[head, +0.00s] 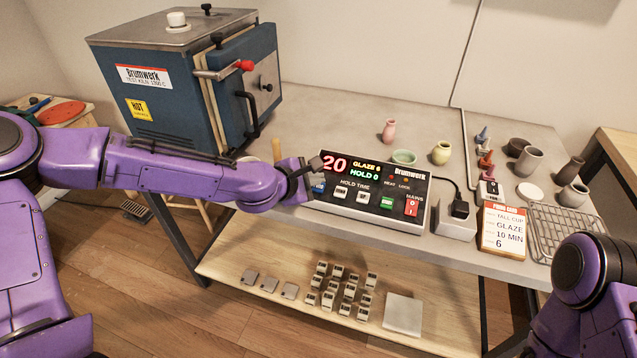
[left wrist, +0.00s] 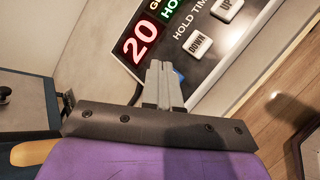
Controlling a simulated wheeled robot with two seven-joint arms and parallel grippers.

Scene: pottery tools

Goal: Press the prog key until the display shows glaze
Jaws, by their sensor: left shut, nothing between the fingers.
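The Brumwerk controller (head: 400,180) lies on the table in front of the kiln. Its display (head: 350,168) shows a red 20, green-yellow GLAZE with a small digit, and HOLD 0. A blue key (head: 318,187), its label unreadable, sits at the panel's left end, partly hidden by my left gripper (head: 316,164). In the left wrist view the fingers (left wrist: 163,80) are shut and empty, and they cover most of the blue key (left wrist: 180,74). I cannot tell whether they touch it. My right gripper is out of view.
DOWN (head: 341,192) and UP (head: 363,196) keys, a green key (head: 387,202) and a red MAINS switch (head: 411,207) share the panel. The blue kiln (head: 180,90) stands behind left. Small pots stand at the back right.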

